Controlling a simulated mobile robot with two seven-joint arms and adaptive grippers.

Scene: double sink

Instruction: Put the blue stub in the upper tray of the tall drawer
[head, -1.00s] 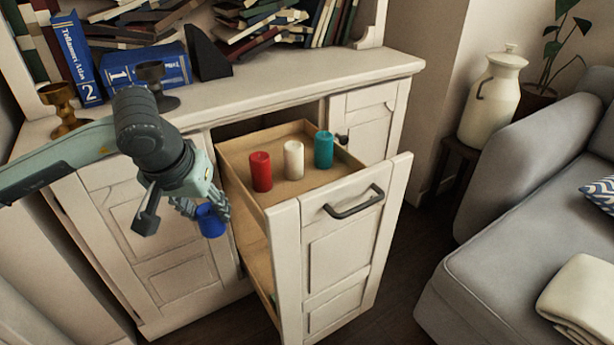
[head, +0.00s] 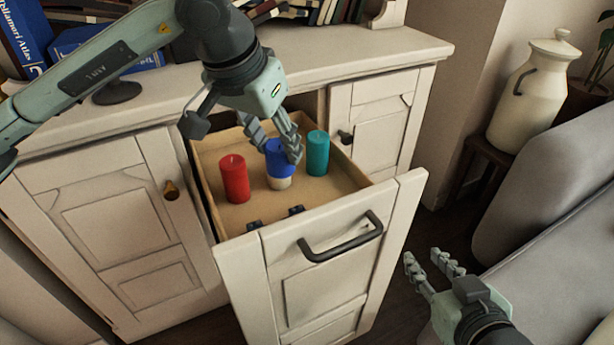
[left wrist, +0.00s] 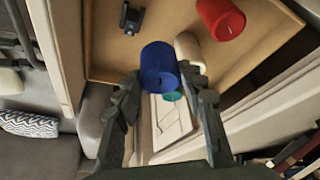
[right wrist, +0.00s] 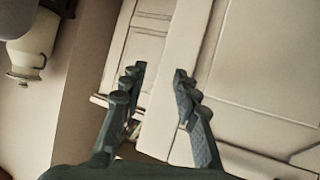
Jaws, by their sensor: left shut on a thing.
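My left gripper (head: 279,150) is shut on the blue stub (head: 278,160), which hangs upright over the upper tray (head: 325,187) of the pulled-out tall drawer. In the left wrist view the blue stub (left wrist: 160,65) sits between the fingers. A red candle (head: 235,178) stands in the tray left of it and a teal candle (head: 317,153) right of it. A white candle (head: 280,183) is mostly hidden by the blue stub; I cannot tell whether they touch. My right gripper (head: 428,265) is open and empty, right of the drawer front.
The drawer front has a dark bar handle (head: 340,240). Dark fittings (head: 297,210) show inside it. The cabinet top (head: 350,48) lies behind, with books and a dark stand (head: 117,92). A grey sofa (head: 540,230) and a white jug (head: 533,95) are at right. The tray's front right floor is bare.

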